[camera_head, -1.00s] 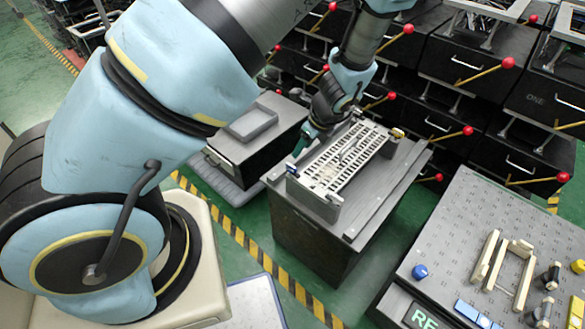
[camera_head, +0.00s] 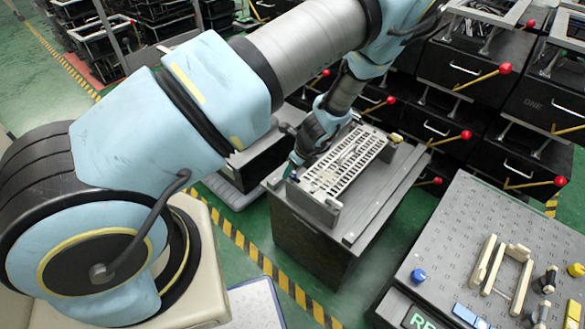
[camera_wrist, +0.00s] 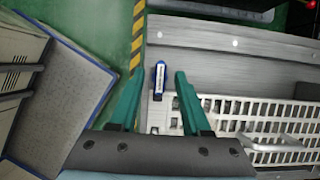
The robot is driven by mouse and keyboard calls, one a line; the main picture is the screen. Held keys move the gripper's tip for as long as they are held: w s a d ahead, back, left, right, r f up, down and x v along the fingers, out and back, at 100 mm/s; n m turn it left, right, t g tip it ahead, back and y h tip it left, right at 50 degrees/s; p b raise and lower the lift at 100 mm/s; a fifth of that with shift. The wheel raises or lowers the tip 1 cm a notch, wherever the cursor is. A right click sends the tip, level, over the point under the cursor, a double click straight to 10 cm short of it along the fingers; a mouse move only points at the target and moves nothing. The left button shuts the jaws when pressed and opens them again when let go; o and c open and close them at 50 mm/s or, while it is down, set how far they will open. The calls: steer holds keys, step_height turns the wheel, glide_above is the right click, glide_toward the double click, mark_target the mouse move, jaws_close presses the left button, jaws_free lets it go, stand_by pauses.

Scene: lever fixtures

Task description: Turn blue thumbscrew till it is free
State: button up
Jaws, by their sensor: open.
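The blue thumbscrew (camera_wrist: 159,84) shows in the wrist view at the left end of the white slotted rack (camera_wrist: 235,108), with a pale label-like face on it. My gripper (camera_wrist: 158,76) is open. Its two teal fingers stand on either side of the thumbscrew, apart from it in the picture. In the head view my gripper (camera_head: 293,164) is at the near left corner of the rack (camera_head: 345,165), which sits on a grey-topped dark box (camera_head: 375,215). The thumbscrew is a tiny blue spot there, mostly hidden by the fingers.
A grey pegboard table (camera_head: 460,235) with a blue knob (camera_head: 418,275) and wooden pieces (camera_head: 500,265) stands at the right. Black drawers with red-knobbed levers (camera_head: 505,68) line the back. Green floor with a striped line (camera_head: 255,250) is clear in front.

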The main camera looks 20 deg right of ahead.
jaws_close()
stand_by(0.3)
stand_by(0.3)
